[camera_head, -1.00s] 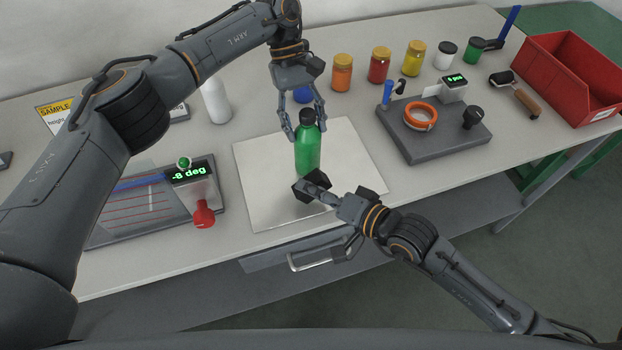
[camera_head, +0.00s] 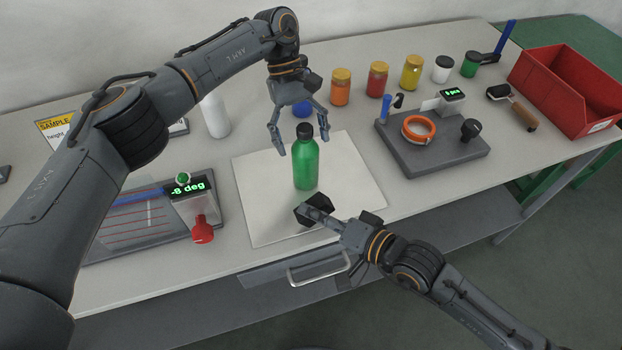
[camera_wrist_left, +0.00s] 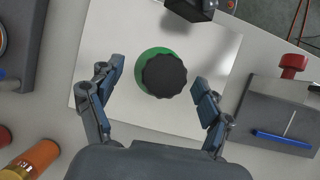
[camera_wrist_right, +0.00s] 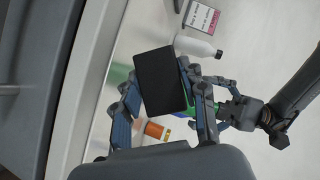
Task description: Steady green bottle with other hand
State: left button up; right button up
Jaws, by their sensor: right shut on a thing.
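The green bottle (camera_head: 306,166) with a black cap stands upright on the pale square mat (camera_head: 262,215). In the left wrist view its cap (camera_wrist_left: 164,75) lies between the fingers. My left gripper (camera_head: 303,146) is open, with one finger on each side of the bottle's upper part and visible space beside it. My right gripper (camera_head: 326,213) is shut on a black block (camera_head: 313,207) in front of the bottle's base. In the right wrist view the block (camera_wrist_right: 160,82) hides most of the bottle; whether it touches the bottle cannot be told.
An angle gauge board (camera_head: 140,225) with a red knob lies left of the mat. A grey station (camera_head: 435,155) with an orange tape roll (camera_head: 418,128) is on the right. Several jars and a white bottle (camera_head: 214,115) stand behind; a red bin (camera_head: 565,85) is far right.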

pick_arm(q)
jog(key=shift+r, duration=0.1)
jog(key=v, duration=0.7)
jog(key=shift+r, duration=0.2)
